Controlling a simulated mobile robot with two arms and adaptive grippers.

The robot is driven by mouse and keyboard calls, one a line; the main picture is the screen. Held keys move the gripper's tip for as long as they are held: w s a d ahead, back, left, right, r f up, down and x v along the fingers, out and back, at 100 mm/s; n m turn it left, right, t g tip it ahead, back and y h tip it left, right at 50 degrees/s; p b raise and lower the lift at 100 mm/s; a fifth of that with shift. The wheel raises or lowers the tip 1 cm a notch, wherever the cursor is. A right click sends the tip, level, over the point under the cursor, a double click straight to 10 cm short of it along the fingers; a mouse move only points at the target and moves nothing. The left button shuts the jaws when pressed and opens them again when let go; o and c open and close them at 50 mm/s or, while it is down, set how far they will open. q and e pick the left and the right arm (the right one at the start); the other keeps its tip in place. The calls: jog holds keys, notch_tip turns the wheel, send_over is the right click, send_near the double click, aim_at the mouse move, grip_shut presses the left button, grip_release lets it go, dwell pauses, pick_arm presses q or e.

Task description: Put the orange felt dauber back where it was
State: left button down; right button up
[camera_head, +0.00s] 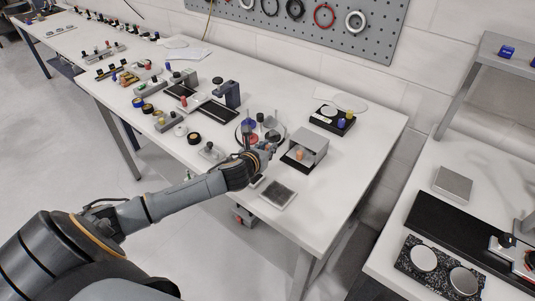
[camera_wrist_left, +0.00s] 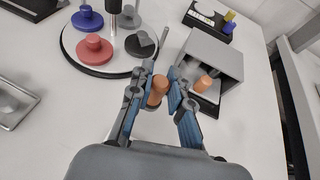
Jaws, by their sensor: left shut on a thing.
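The orange felt dauber (camera_wrist_left: 157,90) is between the blue-padded fingers of my left gripper (camera_wrist_left: 160,98), which is shut on it. The left gripper (camera_head: 268,150) also shows in the head view, between the round stand and a grey box-like fixture (camera_head: 311,142). The fixture (camera_wrist_left: 212,52) is just right of the fingers in the wrist view. A second orange shape (camera_wrist_left: 205,83) shows at its front, also in the head view (camera_head: 299,154); I cannot tell whether it is a reflection or another dauber. My right gripper is not in view.
The round white stand (camera_wrist_left: 66,44) holds blue (camera_wrist_left: 88,18), red (camera_wrist_left: 94,48) and grey (camera_wrist_left: 140,43) daubers, left of the fingers. A black tray (camera_head: 332,120) is behind the fixture. A flat grey plate (camera_head: 278,195) lies near the front edge. The table's right end is clear.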

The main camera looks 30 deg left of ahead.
pick_arm(q)
jog(key=f, duration=0.3)
jog(key=shift+a+f+p, duration=0.15)
jog(key=shift+a+p, duration=0.05)
jog(key=shift+p, duration=0.1)
jog(key=shift+f, duration=0.3)
jog(key=c, duration=1.3)
grip_release()
jog(key=shift+r, duration=0.1)
jog(key=shift+o, duration=0.2)
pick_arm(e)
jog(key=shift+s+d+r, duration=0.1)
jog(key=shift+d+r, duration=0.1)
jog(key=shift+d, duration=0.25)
pick_arm(q)
jog(key=shift+r, duration=0.25)
jog(key=shift+s+d, duration=0.1)
jog(key=shift+s, duration=0.25)
jog(key=b+v, duration=0.1)
jog(key=v, duration=1)
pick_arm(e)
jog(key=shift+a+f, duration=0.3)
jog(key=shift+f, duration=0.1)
